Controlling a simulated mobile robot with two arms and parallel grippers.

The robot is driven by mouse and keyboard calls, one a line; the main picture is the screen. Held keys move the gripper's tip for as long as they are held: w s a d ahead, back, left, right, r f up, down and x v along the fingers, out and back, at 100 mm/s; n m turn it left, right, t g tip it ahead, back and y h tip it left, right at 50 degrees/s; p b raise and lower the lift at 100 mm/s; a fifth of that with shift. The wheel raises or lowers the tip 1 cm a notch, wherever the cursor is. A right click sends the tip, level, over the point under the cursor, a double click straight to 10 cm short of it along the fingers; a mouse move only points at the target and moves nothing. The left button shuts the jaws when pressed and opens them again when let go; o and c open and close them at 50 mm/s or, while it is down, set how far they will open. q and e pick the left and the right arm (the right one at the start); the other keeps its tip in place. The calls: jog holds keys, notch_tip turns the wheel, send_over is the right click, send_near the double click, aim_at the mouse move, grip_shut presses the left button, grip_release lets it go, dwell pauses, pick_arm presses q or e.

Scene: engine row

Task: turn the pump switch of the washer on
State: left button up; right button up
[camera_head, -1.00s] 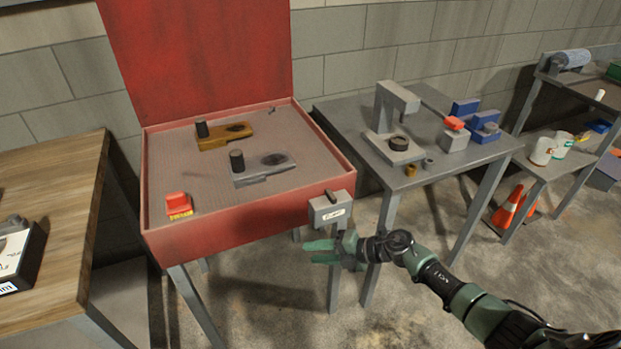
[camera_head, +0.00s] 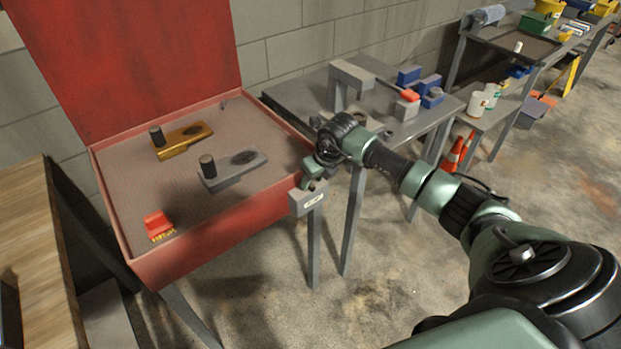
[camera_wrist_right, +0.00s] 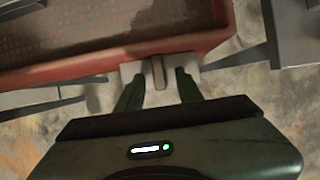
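The red washer (camera_head: 205,240) is an open basin on legs with a raised red lid (camera_head: 130,60). A grey switch box (camera_head: 306,202) with a small white label sits at its front right corner. My right gripper (camera_head: 313,177) is at the top of this box. In the right wrist view the lever (camera_wrist_right: 158,72) stands out from the grey box (camera_wrist_right: 136,70). The open fingers of my right gripper (camera_wrist_right: 159,84) are on either side of the lever, with gaps visible. In the head view the gripper mostly hides the lever. My left gripper is out of view.
The basin holds a golden part (camera_head: 182,142), a grey part (camera_head: 233,170) and a red-and-yellow item (camera_head: 159,227). A grey table (camera_head: 290,93) with a press stands close behind my right arm. A wooden bench (camera_head: 35,235) is at the left. Cones (camera_head: 452,155) stand farther right.

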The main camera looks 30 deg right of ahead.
jog(key=shift+w+a+f, duration=0.15)
jog(key=shift+w+f, duration=0.15)
jog(key=shift+f, duration=0.3)
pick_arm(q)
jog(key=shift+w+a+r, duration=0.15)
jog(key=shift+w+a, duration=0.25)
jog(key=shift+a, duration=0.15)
pick_arm(e)
jog(key=shift+f, duration=0.1)
grip_shut()
